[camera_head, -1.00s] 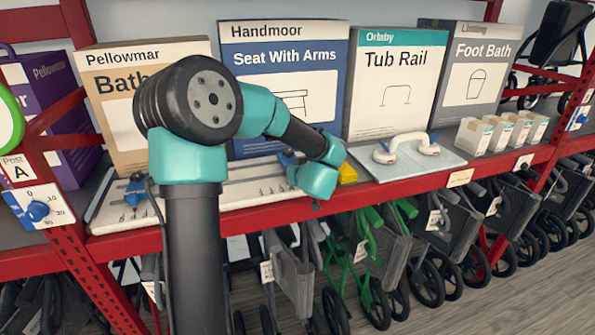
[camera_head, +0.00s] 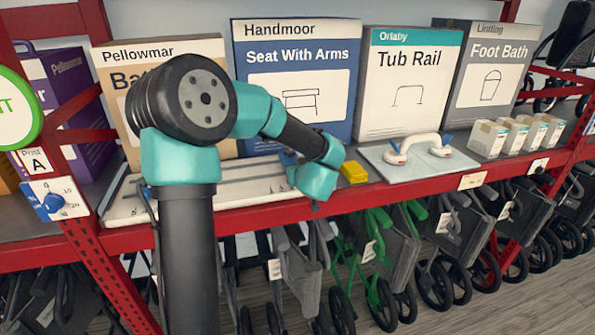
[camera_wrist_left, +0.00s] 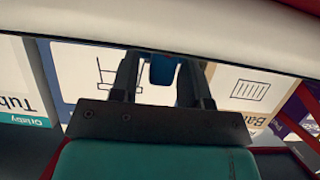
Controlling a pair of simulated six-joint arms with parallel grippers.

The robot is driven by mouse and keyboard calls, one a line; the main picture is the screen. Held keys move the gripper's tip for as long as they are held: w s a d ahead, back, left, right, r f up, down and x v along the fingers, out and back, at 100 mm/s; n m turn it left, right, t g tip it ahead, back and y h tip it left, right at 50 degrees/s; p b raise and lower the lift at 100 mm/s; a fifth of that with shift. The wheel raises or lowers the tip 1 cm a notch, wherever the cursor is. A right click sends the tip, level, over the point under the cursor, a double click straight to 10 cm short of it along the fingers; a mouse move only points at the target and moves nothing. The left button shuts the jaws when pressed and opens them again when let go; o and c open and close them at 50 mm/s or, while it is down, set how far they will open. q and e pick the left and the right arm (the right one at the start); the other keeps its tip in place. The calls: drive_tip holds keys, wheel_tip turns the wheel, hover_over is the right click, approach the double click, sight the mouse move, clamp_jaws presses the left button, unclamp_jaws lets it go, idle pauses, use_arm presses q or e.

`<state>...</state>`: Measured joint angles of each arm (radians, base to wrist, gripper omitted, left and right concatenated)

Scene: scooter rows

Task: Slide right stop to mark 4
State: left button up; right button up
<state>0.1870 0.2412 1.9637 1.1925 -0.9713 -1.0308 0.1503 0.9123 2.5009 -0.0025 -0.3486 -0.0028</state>
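A long white ruled board (camera_head: 122,212) lies along the shelf front, partly hidden by my left arm; its mark numbers are not readable. A blue stop (camera_head: 288,158) shows at the board's right part, mostly behind my left wrist. In the left wrist view the blue stop (camera_wrist_left: 163,70) is between the two dark fingers of my left gripper (camera_wrist_left: 162,78). The fingers stand apart, with a gap visible on the left side of the stop. In the head view the fingers are hidden behind the wrist. No other stop shows now. My right gripper is not in view.
A yellow block (camera_head: 353,172) sits just right of my left wrist. A tub rail (camera_head: 418,147) lies on a pale panel farther right. Large boxes, including Seat With Arms (camera_head: 300,60), stand close behind. A blue-knobbed dial (camera_head: 53,203) is on the left post.

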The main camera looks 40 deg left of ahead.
use_arm(q)
drive_tip(key=shift+o, duration=0.5)
drive_tip(key=v, duration=1.7)
drive_tip(key=shift+d, duration=0.15)
drive_tip(key=shift+s+r, duration=0.1)
drive_tip(key=shift+s, duration=0.05)
